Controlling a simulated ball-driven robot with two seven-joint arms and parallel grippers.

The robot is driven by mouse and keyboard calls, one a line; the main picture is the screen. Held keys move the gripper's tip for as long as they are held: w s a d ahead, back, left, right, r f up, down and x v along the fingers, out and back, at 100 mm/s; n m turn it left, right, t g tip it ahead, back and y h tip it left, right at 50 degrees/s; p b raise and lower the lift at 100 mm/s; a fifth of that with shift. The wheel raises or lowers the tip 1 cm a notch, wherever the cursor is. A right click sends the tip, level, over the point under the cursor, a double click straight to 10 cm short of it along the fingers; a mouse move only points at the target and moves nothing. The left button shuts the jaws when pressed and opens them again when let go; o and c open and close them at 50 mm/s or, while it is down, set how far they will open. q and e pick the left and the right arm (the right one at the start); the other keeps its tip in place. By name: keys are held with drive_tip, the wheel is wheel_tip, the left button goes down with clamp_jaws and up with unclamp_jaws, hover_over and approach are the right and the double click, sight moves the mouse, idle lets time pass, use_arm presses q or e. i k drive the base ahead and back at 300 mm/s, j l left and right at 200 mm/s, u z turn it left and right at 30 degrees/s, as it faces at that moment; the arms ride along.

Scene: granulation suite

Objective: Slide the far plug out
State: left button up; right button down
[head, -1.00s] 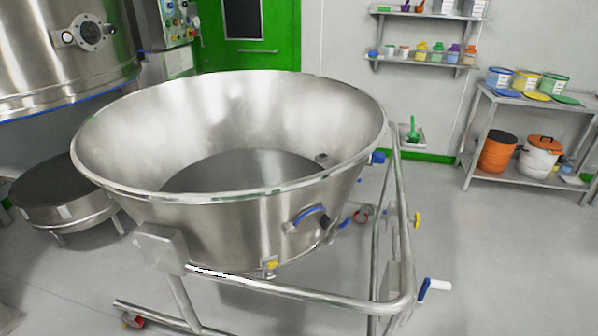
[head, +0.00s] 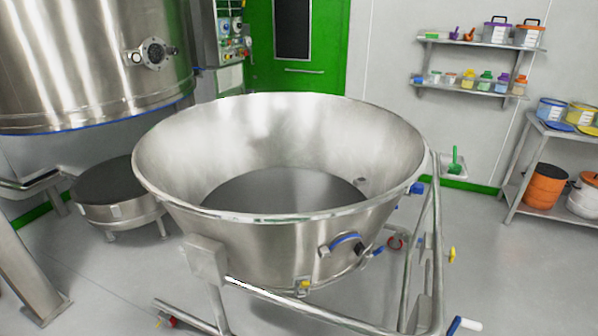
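A large steel bowl (head: 280,245) stands on a tubular trolley in the head view. I cannot tell for sure which part is the far plug. A blue knob (head: 416,188) sits on the bowl's right side, just below the rim. A small yellow-topped fitting (head: 304,285) is low on the bowl's near side. A yellow knob (head: 452,254) sticks out of the trolley frame at the right. A blue-edged handle (head: 348,239) is on the bowl's near wall. Neither of my grippers is in view.
The trolley's tubular rail (head: 437,240) runs along the right side. A white lever with a blue collar (head: 465,325) sticks out at its lower end. A steel vessel (head: 90,60) hangs at the left. A rack (head: 535,180) stands at the right, with free floor between.

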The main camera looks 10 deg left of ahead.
sight(417, 189)
drive_tip(key=i+l, duration=0.1)
drive_tip(key=l, duration=1.05)
drive_tip(key=i+l, duration=0.15)
drive_tip(key=l, duration=0.45)
drive_tip(key=i+l+z, duration=0.1)
drive_tip(key=z, duration=0.15)
drive_tip(key=i+l, duration=0.05)
drive_tip(key=l, duration=0.05)
